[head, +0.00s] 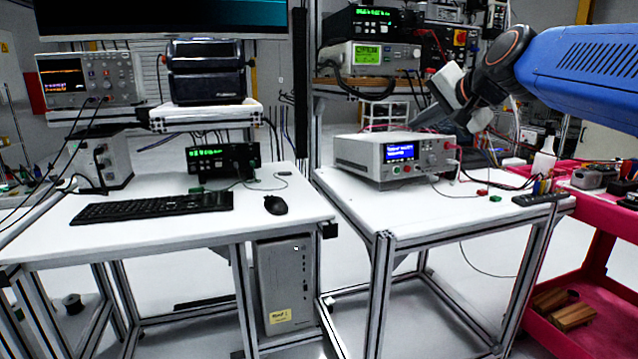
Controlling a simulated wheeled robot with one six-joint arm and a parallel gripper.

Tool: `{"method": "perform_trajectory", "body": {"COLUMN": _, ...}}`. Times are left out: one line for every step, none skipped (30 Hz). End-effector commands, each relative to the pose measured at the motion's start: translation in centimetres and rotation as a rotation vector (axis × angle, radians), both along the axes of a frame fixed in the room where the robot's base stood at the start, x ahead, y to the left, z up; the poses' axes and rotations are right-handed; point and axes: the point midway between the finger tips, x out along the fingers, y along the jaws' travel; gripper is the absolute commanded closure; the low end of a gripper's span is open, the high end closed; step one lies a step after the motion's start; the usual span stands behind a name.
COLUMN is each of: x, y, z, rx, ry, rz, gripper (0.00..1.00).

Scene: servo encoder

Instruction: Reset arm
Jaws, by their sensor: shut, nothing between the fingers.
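My arm reaches in from the upper right, with a blue link and a dark wrist joint. My gripper (422,119) is at its end, grey and dark, pointing down and left above the white instrument (365,157) on the right bench. It is shut and holds nothing. It appears to overlap the instrument's back edge in the picture; the exact gap between them is hard to tell. The instrument has a lit blue screen and several cables at its front right.
A green block (495,198) and a red block (482,192) lie on the right bench (400,212). The left bench (150,228) holds a keyboard (155,206), mouse (276,205) and devices. A red cart (590,235) stands at the right. The right bench's front is clear.

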Motion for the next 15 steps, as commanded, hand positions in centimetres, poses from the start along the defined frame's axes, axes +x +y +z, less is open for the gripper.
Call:
{"method": "perform_trajectory", "body": {"x": -2.3, "y": -0.1, "z": -2.4, "rx": -0.055, "ry": 0.028, "rz": 0.020, "gripper": 1.00}}
{"method": "perform_trajectory", "body": {"x": -3.5, "y": -0.2, "z": -3.8, "rx": -0.087, "ry": 0.045, "rz": 0.035, "gripper": 1.00}}
{"method": "perform_trajectory", "body": {"x": -5.1, "y": -0.4, "z": -5.7, "rx": -0.132, "ry": 0.068, "rz": 0.053, "gripper": 1.00}}
{"method": "perform_trajectory", "body": {"x": -6.2, "y": -0.5, "z": -7.2, "rx": -0.164, "ry": 0.086, "rz": 0.067, "gripper": 1.00}}
{"method": "perform_trajectory", "body": {"x": -7.5, "y": -0.6, "z": -8.5, "rx": -0.197, "ry": 0.103, "rz": 0.082, "gripper": 1.00}}
{"method": "perform_trajectory", "body": {"x": -9.0, "y": -0.9, "z": -10.4, "rx": -0.239, "ry": 0.126, "rz": 0.101, "gripper": 1.00}}
{"method": "perform_trajectory", "body": {"x": -10.3, "y": -1.0, "z": -11.8, "rx": -0.269, "ry": 0.144, "rz": 0.116, "gripper": 1.00}}
{"method": "perform_trajectory", "body": {"x": -11.5, "y": -1.2, "z": -13.2, "rx": -0.300, "ry": 0.160, "rz": 0.132, "gripper": 1.00}}
{"method": "perform_trajectory", "body": {"x": -13.1, "y": -1.5, "z": -15.1, "rx": -0.340, "ry": 0.185, "rz": 0.153, "gripper": 1.00}}
{"method": "perform_trajectory", "body": {"x": -14.3, "y": -1.7, "z": -16.4, "rx": -0.370, "ry": 0.201, "rz": 0.168, "gripper": 1.00}}
{"method": "perform_trajectory", "body": {"x": -15.5, "y": -2.0, "z": -17.8, "rx": -0.399, "ry": 0.219, "rz": 0.184, "gripper": 1.00}}
{"method": "perform_trajectory", "body": {"x": -17.2, "y": -2.3, "z": -19.7, "rx": -0.438, "ry": 0.243, "rz": 0.206, "gripper": 1.00}}
{"method": "perform_trajectory", "body": {"x": -18.4, "y": -2.5, "z": -21.0, "rx": -0.466, "ry": 0.260, "rz": 0.223, "gripper": 1.00}}
{"method": "perform_trajectory", "body": {"x": -19.6, "y": -2.8, "z": -22.4, "rx": -0.495, "ry": 0.277, "rz": 0.240, "gripper": 1.00}}
{"method": "perform_trajectory", "body": {"x": -21.3, "y": -3.2, "z": -24.2, "rx": -0.531, "ry": 0.302, "rz": 0.265, "gripper": 1.00}}
